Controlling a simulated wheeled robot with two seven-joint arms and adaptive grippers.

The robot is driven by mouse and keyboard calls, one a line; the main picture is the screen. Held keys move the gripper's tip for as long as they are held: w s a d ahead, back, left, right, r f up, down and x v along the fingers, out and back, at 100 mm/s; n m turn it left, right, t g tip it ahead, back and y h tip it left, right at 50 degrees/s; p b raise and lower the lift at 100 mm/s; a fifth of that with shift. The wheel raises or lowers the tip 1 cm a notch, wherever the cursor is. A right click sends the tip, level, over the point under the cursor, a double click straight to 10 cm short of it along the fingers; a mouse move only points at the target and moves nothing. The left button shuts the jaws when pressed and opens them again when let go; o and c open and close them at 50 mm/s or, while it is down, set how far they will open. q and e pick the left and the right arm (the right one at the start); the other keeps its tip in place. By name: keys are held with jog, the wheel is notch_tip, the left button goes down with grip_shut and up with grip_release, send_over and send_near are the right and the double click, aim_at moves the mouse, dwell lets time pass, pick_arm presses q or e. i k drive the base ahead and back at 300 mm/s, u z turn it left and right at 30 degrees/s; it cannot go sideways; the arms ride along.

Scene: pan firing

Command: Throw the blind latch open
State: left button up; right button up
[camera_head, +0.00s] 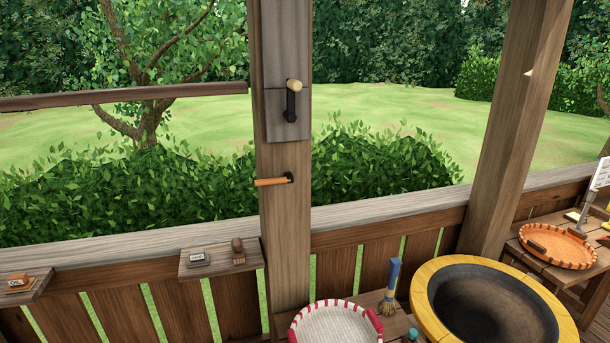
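Two fittings sit on the wooden post (285,250) in the middle of the view. The upper one is a black lever (291,103) with a pale wooden knob (294,84) at its top, on a grey board. The lower one is an orange-brown handle (270,182) that sticks out to the left from a black mount. I cannot tell for sure which of the two is the blind latch. Neither of my grippers is in view, and nothing touches either fitting.
A dark wooden bar (120,98) spans the left opening and ends near the post. Small shelves (222,272) hang on the railing. Below stand a white basket (335,325), a brush (390,295), a yellow-rimmed dark bowl (490,305) and an orange tray (557,248).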

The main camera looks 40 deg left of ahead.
aim_at(288, 178)
jog(key=u, duration=0.2)
jog(key=i, duration=0.65)
jog(key=u, duration=0.6)
